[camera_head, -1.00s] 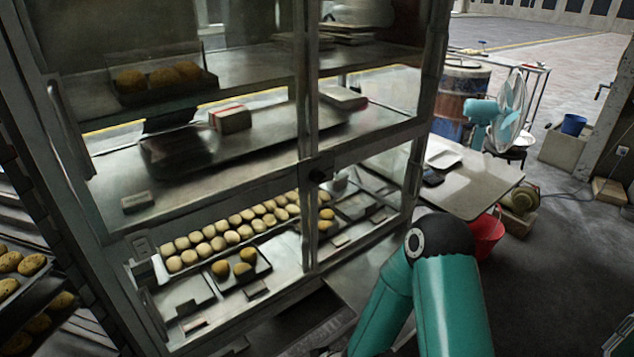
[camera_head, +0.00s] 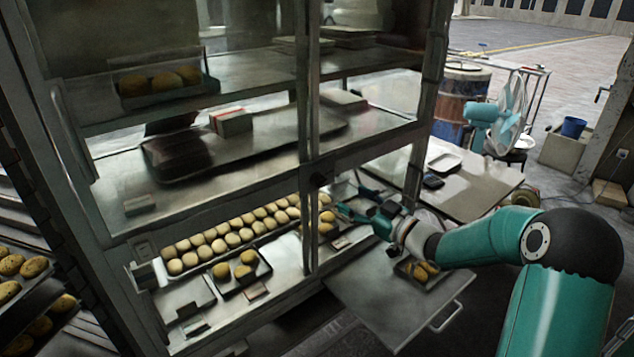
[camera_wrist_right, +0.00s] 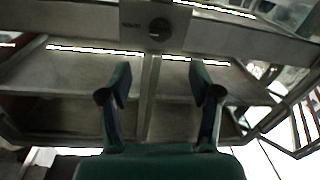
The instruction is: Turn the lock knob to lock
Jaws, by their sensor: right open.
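The lock knob (camera_head: 319,179) is a small dark round knob on the metal cabinet's centre post, where the middle crossbar meets it. In the right wrist view the knob (camera_wrist_right: 159,28) sits at the top centre on a grey bar, with small lettering to its left, too blurred to read. My right gripper (camera_head: 356,203) is open and empty, to the right of the knob and slightly lower in the head view. In the wrist view its two fingers (camera_wrist_right: 160,88) are spread below the knob and apart from it. My left gripper is not in view.
The glass-fronted cabinet (camera_head: 210,225) holds trays of rolls (camera_head: 238,227) and boxes. A metal cart (camera_head: 385,310) with a small tray of rolls stands below my right arm. A side table (camera_head: 475,190) and a fan (camera_head: 505,115) are at the right.

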